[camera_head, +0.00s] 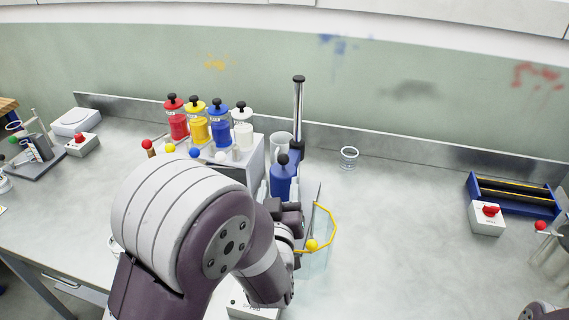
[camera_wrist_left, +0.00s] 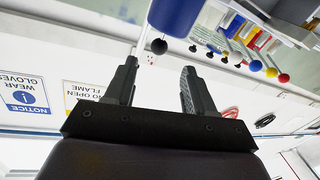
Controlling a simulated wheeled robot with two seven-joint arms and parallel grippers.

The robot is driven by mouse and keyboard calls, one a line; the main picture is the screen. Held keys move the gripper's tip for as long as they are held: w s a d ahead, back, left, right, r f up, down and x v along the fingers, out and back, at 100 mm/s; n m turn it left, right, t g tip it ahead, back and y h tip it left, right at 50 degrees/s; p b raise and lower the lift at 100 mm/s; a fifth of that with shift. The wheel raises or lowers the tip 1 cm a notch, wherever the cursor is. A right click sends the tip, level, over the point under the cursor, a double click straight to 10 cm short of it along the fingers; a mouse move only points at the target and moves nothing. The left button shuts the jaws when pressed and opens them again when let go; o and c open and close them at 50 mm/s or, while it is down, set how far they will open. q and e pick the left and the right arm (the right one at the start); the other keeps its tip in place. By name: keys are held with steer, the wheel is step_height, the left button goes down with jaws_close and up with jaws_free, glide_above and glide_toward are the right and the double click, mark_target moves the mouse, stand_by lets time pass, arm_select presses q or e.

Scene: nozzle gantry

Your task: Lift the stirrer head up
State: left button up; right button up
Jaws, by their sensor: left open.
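The stirrer head (camera_head: 281,182) is a blue block with a black knob, in front of an upright metal post (camera_head: 298,110) in the head view. In the left wrist view the blue body (camera_wrist_left: 178,14) is at the top edge, with a black ball (camera_wrist_left: 159,46) beside it. My left gripper (camera_head: 284,212) is just in front of and below the stirrer head in the head view. Its two fingers (camera_wrist_left: 160,72) are apart in the wrist view, with nothing between them; the ball shows just beyond the tips. My right gripper is out of view.
A rack of red, yellow, blue and white bottles (camera_head: 200,128) stands left of the post. A clear panel with a yellow edge (camera_head: 331,228) is right of my left gripper. A small glass (camera_head: 349,158) stands behind; the bench to the right is mostly clear.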

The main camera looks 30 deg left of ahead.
mark_target(284, 154)
arm_select(q)
steer(key=p+x, duration=0.1)
steer(key=x, duration=1)
steer(key=shift+w+a, duration=0.15)
steer(key=shift+w, duration=0.2)
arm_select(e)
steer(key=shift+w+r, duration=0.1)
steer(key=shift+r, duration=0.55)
